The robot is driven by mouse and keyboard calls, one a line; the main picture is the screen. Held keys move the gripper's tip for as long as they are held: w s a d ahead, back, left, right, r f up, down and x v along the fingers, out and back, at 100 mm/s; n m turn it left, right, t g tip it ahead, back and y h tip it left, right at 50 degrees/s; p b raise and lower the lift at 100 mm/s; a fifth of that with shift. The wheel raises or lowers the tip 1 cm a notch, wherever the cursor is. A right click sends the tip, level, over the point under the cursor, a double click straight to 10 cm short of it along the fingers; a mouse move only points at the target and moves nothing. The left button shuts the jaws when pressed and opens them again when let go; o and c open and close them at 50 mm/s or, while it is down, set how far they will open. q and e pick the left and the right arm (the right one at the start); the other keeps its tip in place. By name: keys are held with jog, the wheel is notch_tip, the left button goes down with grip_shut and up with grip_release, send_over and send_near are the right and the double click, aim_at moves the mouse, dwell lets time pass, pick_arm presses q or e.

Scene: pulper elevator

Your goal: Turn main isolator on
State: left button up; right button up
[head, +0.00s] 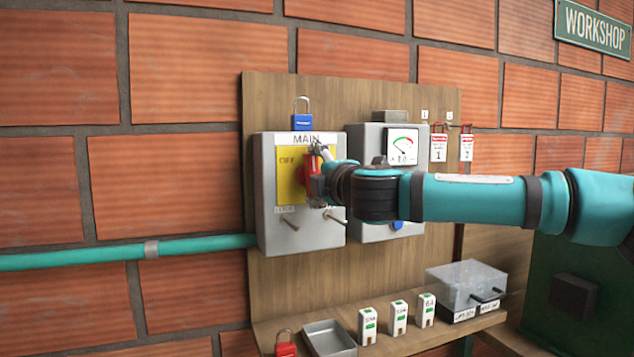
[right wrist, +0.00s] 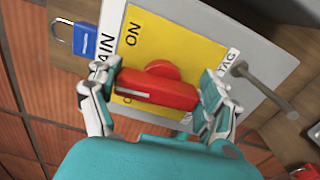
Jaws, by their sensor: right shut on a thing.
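The main isolator is a grey box (head: 268,225) on the wooden board, with a "MAIN" label and a yellow plate (head: 288,182). "OFF" shows at the plate's left in the head view; "ON" shows in the right wrist view. Its red handle (head: 311,180) lies between the fingers of my right gripper (head: 322,174). In the right wrist view my right gripper (right wrist: 160,88) is shut on the ends of the red handle (right wrist: 150,92). The handle runs roughly upright on the panel. The arm hides part of the plate. My left gripper is out of view.
A blue padlock (head: 302,122) hangs above the isolator. A second grey box with a gauge (head: 402,148) stands close right, partly behind my arm. A shelf below holds a tray (head: 329,337), a red padlock (head: 285,346) and a clear box (head: 466,281).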

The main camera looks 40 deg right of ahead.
jog(key=shift+m, duration=0.6)
jog(key=o, duration=1.1)
jog(key=shift+s, duration=0.1)
jog(key=v, duration=1.1)
jog(key=shift+s, duration=0.4)
jog(key=shift+a, duration=0.15)
